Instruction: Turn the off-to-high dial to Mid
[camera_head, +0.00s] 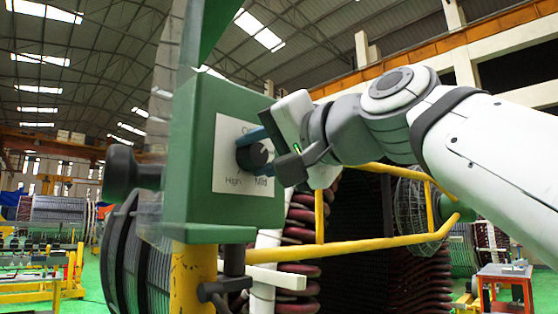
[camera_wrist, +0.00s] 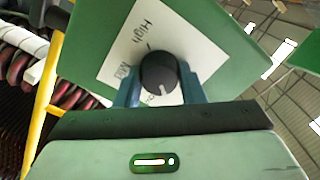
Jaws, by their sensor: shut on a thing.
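The dial (camera_head: 256,155) is a round black knob on a white label plate (camera_head: 226,152) on the front of a green box. The plate reads "High" at lower left and "Mid" at lower right, with a partly hidden word starting with "O" at the top. In the wrist view the knob (camera_wrist: 159,70) carries a white mark that points down, near the "O" word and away from "Mid" and "High". My gripper (camera_wrist: 160,86) is shut on the dial, with a blue finger on each side. In the head view my gripper (camera_head: 262,150) reaches it from the right.
The green box (camera_head: 190,150) stands on a yellow post (camera_head: 193,285). A yellow rail (camera_head: 350,247) and dark red coils (camera_head: 300,215) lie below and behind my arm. A dark round knob (camera_head: 121,172) sticks out from the box's left side. A red table (camera_head: 505,280) stands at far right.

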